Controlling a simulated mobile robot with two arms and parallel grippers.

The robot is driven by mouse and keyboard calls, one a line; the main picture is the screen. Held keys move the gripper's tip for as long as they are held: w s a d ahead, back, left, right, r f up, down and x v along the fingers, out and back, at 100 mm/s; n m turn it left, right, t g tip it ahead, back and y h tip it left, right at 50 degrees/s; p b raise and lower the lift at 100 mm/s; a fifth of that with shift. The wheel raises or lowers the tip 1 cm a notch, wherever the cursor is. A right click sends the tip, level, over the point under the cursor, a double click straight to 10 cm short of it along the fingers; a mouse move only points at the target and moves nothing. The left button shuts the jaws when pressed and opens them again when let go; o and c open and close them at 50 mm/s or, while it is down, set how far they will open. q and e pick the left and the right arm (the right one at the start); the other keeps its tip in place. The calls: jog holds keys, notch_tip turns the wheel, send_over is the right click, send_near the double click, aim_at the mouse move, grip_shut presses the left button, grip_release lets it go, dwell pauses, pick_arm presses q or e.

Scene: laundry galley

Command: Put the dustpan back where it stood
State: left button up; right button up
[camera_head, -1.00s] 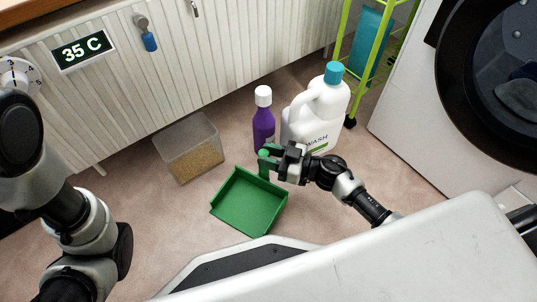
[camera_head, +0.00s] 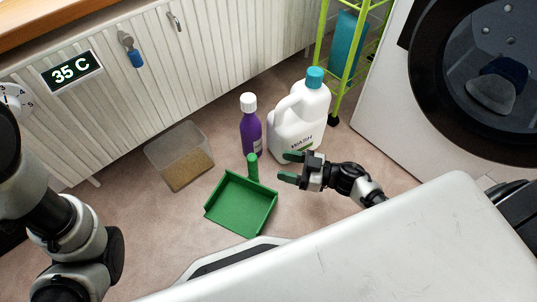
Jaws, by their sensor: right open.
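The green dustpan (camera_head: 240,204) lies on the floor, its short handle (camera_head: 253,167) pointing toward the purple bottle. My right gripper (camera_head: 287,167) is open and empty, just to the right of the handle and apart from it. It is in front of the white wash jug. My left arm (camera_head: 70,235) comes in at the left edge, but its gripper is out of the picture.
A purple bottle (camera_head: 250,128) and a white wash jug (camera_head: 298,122) stand behind the dustpan. A clear bin (camera_head: 172,147) with grainy contents is to its left. A green rack (camera_head: 318,50) and a washer (camera_head: 385,110) stand at right.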

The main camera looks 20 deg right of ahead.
jog(key=shift+p+v, duration=0.4)
jog(key=shift+v, duration=1.25)
